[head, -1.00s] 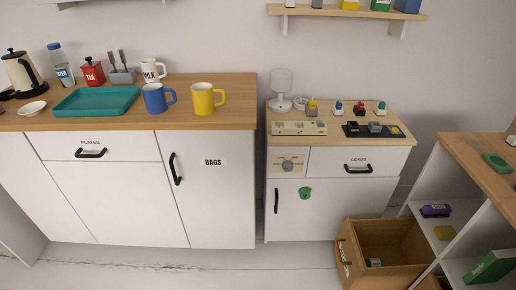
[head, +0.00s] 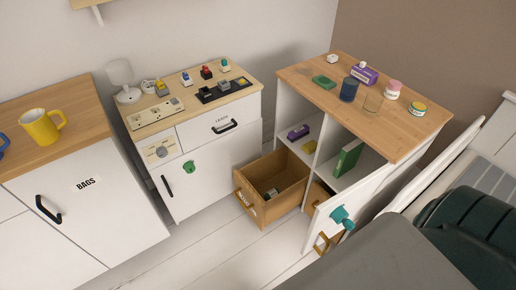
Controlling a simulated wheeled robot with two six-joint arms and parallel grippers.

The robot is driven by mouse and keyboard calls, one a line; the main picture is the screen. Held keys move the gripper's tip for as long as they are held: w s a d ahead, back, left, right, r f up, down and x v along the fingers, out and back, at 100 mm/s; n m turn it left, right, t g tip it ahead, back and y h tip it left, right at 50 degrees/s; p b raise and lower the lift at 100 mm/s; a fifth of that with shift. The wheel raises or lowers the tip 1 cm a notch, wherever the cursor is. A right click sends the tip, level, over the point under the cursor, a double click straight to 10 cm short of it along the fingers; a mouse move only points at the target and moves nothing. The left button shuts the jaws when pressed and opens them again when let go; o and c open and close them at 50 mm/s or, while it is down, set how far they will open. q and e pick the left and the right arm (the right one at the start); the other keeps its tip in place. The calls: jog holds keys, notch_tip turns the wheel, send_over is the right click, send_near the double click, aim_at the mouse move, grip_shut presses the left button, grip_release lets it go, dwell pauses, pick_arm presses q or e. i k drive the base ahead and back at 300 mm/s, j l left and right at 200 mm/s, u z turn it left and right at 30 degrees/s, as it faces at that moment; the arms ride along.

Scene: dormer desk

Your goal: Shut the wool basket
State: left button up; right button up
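A wooden basket (head: 284,178) is pulled well out of the lower left of the shelf unit and stands open at the top. A pale label on its front is too slanted and small for me to read surely, so I cannot confirm it is the wool basket. A small item (head: 271,193) lies inside it. A second wooden basket (head: 322,243) shows partly at the lower right, mostly hidden behind an open white door (head: 345,205). Neither gripper is in view.
The shelf unit's wooden top (head: 340,105) holds a dark blue cup, jars and a purple box. A teal piece (head: 342,217) sits on the open door. A grey surface (head: 395,255) fills the lower right foreground. Floor (head: 200,240) in front of the basket is clear.

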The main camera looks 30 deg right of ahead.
aim_at(282, 169)
jog(key=z, duration=0.85)
jog(key=j+z, duration=0.3)
